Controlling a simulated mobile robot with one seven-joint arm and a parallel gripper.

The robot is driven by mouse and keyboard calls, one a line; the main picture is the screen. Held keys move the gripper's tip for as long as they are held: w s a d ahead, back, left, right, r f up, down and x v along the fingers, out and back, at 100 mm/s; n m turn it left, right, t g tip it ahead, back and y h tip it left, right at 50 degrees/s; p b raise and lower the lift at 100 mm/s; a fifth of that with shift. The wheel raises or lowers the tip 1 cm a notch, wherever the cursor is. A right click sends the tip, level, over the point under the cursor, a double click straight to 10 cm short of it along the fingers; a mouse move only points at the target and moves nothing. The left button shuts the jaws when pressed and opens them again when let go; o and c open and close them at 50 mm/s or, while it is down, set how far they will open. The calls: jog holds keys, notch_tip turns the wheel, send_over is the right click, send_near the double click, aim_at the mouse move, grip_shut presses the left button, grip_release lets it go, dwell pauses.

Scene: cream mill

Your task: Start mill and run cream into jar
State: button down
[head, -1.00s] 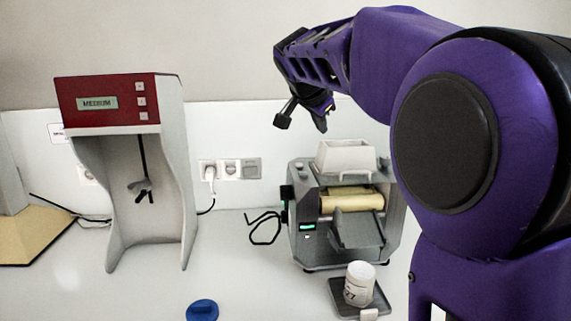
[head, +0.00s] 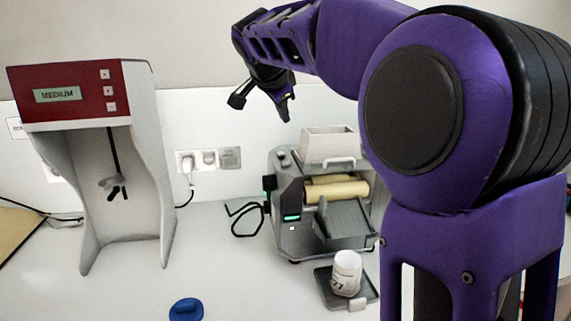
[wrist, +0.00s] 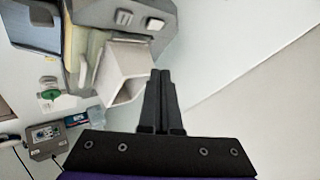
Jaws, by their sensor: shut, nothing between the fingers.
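The mill (head: 325,215) is a grey machine with cream-coloured rollers (head: 336,189), a white hopper (head: 328,145) on top and a sloping grey chute (head: 343,222) in front. A small green light shows on its left side. The white jar (head: 346,270) stands on a dark tray (head: 327,291) below the chute; its contents cannot be seen. My gripper (head: 286,113) is in the air above and left of the mill, pointing down, shut and empty. In the wrist view my gripper (wrist: 163,74) is beside the white hopper (wrist: 124,75).
A red and white mixer (head: 100,100) with a display reading MEDIUM stands at the left. A blue lid (head: 186,310) lies on the counter in front. Wall sockets (head: 208,159) and a black cable (head: 245,220) are behind. The counter between mixer and mill is mostly clear.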

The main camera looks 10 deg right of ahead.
aim_at(283, 164)
notch_tip(283, 164, down, 8)
jog(key=b, duration=0.6)
jog(key=shift+f, duration=0.15)
jog(key=shift+b, duration=0.3)
dwell(1.3)
jog(key=shift+f+b, duration=0.4)
jog(key=shift+b, duration=0.05)
jog(key=shift+f, duration=0.45)
dwell(0.5)
jog(key=shift+r, duration=0.85)
jog(key=shift+p, duration=0.3)
jog(key=shift+r+p, duration=1.8)
jog(key=shift+r, duration=0.7)
